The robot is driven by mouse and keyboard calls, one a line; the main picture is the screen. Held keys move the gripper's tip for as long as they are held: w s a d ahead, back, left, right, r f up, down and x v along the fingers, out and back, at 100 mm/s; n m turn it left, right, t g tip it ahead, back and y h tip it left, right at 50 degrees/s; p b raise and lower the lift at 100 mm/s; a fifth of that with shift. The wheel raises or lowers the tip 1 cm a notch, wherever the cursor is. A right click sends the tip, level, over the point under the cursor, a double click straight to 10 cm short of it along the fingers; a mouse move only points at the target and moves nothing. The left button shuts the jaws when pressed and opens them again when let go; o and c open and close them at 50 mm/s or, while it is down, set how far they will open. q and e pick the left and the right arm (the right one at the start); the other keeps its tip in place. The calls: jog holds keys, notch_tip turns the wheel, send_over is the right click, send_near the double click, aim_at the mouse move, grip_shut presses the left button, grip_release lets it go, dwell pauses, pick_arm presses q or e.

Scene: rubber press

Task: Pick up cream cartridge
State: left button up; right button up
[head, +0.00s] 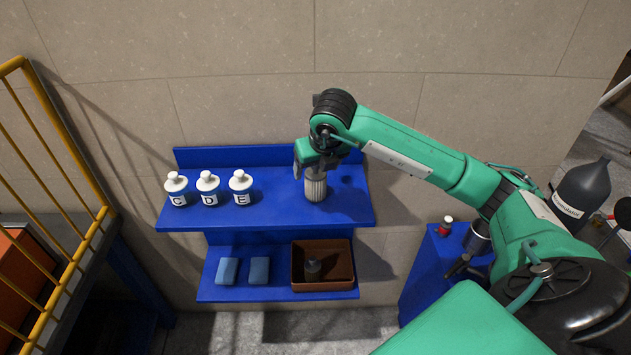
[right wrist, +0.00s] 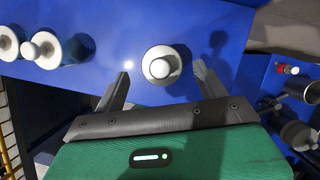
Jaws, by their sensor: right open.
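A pale, ribbed cylinder, which appears to be the cream cartridge (head: 316,188), stands upright on the right part of the upper blue shelf (head: 270,212). Its top is hidden under my right gripper in the head view. In the right wrist view, the round pale top of the cartridge (right wrist: 160,64) shows between the two finger tips, with room on both sides. My right gripper (right wrist: 162,77) is open and holds nothing. My left gripper is not in view.
White bottles marked C (head: 177,189), D (head: 208,188) and E (head: 240,188) stand left of the cartridge. The lower shelf holds two blue blocks (head: 259,270) and a brown bin (head: 322,284).

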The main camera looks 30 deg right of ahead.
aim_at(318, 170)
jog(key=p+x, duration=0.1)
jog(key=x, duration=0.2)
jog(key=shift+d+f, duration=0.1)
jog(key=shift+f, duration=0.2)
jog(key=shift+w+f, duration=0.25)
jog(key=shift+f, duration=0.25)
jog(key=c, duration=1.1)
jog(key=shift+r, duration=0.15)
